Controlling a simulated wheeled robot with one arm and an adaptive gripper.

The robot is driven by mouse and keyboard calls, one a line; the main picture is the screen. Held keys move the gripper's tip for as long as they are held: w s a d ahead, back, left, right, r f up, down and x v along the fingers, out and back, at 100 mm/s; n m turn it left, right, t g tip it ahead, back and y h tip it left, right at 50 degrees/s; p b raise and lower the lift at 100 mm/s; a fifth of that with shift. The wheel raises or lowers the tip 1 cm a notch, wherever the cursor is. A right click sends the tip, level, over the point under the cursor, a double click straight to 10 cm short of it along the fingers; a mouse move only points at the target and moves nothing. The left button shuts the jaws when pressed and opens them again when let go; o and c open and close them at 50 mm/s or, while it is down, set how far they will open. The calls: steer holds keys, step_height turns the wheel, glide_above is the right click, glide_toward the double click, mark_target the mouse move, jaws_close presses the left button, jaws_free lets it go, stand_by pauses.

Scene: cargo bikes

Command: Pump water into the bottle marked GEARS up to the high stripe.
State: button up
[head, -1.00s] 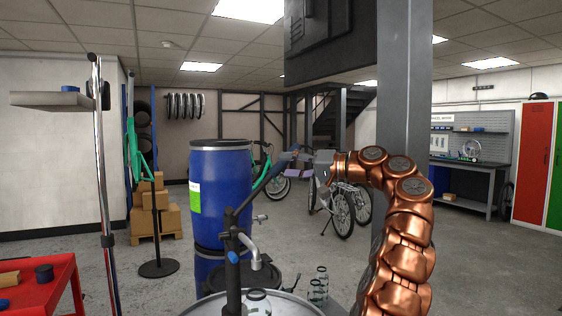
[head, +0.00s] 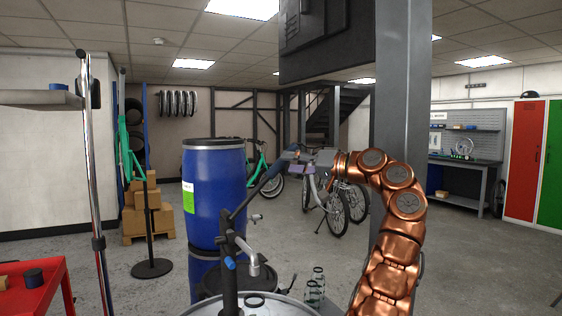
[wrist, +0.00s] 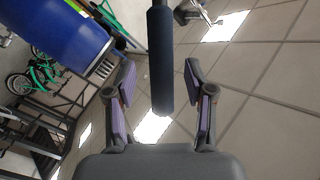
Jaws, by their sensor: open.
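The pump (head: 229,262) stands on a pale drum at the bottom of the head view, with its grey metal spout (head: 252,262) pointing down. Its lever slants up right to a dark blue grip (head: 273,168). In the wrist view the blue grip (wrist: 161,60) lies between the two purple-padded fingers of my gripper (wrist: 160,103), with gaps on both sides. My gripper (head: 298,158) is open around the grip. Clear bottles (head: 315,288) stand right of the spout. No GEARS mark, stripe or water level is readable. What lies under the spout is unclear.
A blue barrel (head: 214,190) stands behind the pump. A red cart (head: 40,290) is at lower left and a grey pillar (head: 402,100) rises beside my arm. Parked bikes (head: 335,195) stand further back. The floor at right is clear.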

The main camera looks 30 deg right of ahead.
mark_target(287, 162)
steer(key=shift+p+x, duration=0.3)
steer(key=shift+x, duration=1.55)
steer(key=shift+c, duration=0.2)
jaws_close()
steer(key=shift+a, duration=0.1)
